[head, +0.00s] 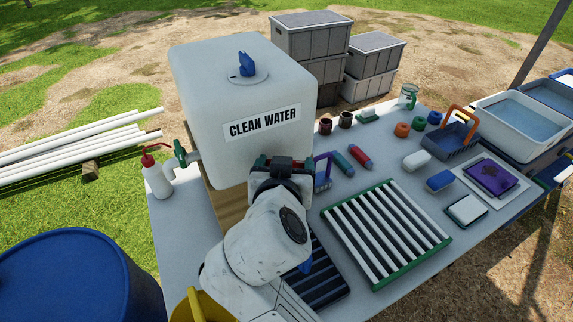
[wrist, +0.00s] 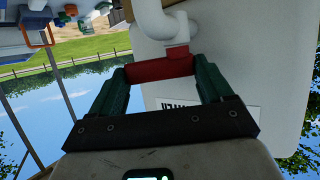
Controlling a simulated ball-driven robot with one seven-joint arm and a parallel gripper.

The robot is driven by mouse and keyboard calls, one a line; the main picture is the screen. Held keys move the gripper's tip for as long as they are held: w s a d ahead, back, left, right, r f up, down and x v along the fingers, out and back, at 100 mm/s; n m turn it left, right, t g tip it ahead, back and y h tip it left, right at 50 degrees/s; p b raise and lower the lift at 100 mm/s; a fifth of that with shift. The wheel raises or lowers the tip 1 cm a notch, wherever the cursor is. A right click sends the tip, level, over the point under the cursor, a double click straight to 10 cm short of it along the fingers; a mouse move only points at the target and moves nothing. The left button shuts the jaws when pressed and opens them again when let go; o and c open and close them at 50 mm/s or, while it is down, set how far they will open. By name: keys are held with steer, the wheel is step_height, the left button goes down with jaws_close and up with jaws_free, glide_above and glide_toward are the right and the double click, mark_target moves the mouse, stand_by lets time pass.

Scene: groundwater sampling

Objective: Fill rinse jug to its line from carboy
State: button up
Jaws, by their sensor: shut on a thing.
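The white carboy (head: 240,95) marked CLEAN WATER stands on a wooden stand at the table's left. A green tap (head: 180,153) with a pale spout is on its left side. My gripper (wrist: 160,75) is before the carboy's labelled front. Its green fingers are shut on a red bar (wrist: 158,68), which meets a white elbow pipe (wrist: 165,22); I cannot tell whether they are one piece. The pipe is hidden in the head view. A clear jug (head: 408,96) with a green handle stands at the table's far end; its fill line is too small to see.
A red-topped wash bottle (head: 157,178) stands beside the green tap. A green-edged rack with white slats (head: 385,230) fills the table's middle right. A blue drum (head: 75,280) is at lower left. Several small bottles, cups and brushes crowd the table beyond my gripper.

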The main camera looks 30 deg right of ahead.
steer(key=shift+a+m+g+h, duration=0.2)
steer(key=shift+m+g+h, duration=0.4)
steer(key=shift+m+h, duration=0.15)
steer(key=shift+s, duration=0.1)
steer(key=o, duration=1)
steer(key=shift+c, duration=0.2)
steer(key=b+v, duration=0.2)
steer(key=v, duration=0.8)
steer(key=shift+s+a, duration=0.25)
steer(key=shift+a, duration=0.05)
steer(key=shift+r, duration=0.1)
